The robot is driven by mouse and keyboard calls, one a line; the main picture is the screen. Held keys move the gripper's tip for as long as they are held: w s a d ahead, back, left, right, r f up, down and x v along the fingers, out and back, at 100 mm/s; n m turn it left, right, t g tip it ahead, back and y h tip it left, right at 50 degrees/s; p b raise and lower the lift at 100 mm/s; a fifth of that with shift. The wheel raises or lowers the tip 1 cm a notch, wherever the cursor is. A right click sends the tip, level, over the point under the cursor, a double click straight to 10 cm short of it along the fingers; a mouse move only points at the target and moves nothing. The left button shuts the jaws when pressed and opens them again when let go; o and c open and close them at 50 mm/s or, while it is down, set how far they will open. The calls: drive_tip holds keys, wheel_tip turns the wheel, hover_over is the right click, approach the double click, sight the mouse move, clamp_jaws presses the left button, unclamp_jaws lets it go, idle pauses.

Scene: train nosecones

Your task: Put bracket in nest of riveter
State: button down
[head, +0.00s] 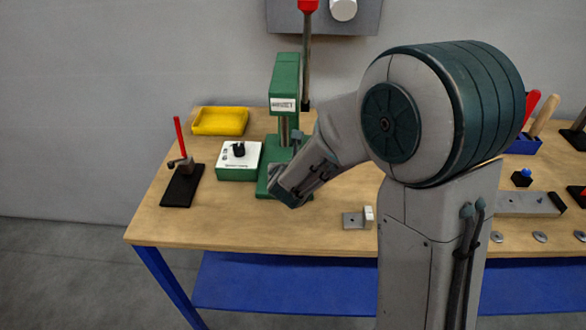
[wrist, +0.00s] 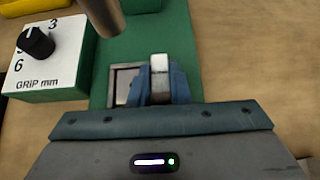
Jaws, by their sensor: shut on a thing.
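The green riveter (head: 285,85) stands at the back of the bench, its base reaching forward under my gripper (head: 275,182). In the wrist view my gripper (wrist: 160,82) is shut on a pale metal bracket (wrist: 160,64), held between its blue fingers over the green riveter base (wrist: 172,38). A square metal-edged nest (wrist: 122,86) lies just left of the bracket, partly hidden by the left finger. I cannot tell whether the bracket touches the nest. In the head view my wrist hides the bracket and nest.
A white-topped knob box (head: 238,160) stands close left of the riveter base. The riveter's grey ram (wrist: 101,15) hangs above the base. A small metal plate with a white block (head: 355,219) lies to the right. A yellow tray (head: 220,121) is behind.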

drive_tip(key=shift+f, duration=0.1)
drive_tip(key=c, duration=1.4)
unclamp_jaws()
drive_tip(key=shift+o, duration=0.2)
